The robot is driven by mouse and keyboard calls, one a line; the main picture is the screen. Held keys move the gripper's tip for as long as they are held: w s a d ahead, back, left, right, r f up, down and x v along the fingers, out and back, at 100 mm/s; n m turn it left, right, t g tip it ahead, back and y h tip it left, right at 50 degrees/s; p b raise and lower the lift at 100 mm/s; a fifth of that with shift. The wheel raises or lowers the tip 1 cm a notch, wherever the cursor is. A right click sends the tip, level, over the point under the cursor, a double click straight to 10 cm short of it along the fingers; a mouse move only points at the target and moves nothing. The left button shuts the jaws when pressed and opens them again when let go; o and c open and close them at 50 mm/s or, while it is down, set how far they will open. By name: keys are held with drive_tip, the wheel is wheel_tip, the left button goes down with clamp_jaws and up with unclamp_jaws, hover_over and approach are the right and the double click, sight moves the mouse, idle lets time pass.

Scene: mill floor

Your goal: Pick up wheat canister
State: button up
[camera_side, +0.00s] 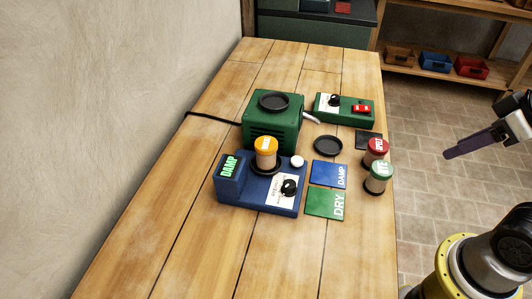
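A canister with an orange lid (265,148) stands upright on the round dark plate of a blue device (230,185). Its lid label is too small to read surely. A red-lidded canister (376,149) and a green-lidded canister (378,177) stand at the table's right edge; their labels look like SPELT and RYE. My gripper (462,147) is at the right, over the floor beyond the table edge, well apart from all canisters. I see its dark fingers from the side, so their gap is hidden. Nothing shows held in it.
The blue device's screen reads DAMP. A green box (272,125) with a dark round plate stands behind it, and a green switch box (344,108) at back right. A blue DAMP card (329,174), a green DRY card (325,203) and a black dish (328,145) lie nearby. The front table is clear.

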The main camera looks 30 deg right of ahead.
drive_tip(key=o, duration=0.8)
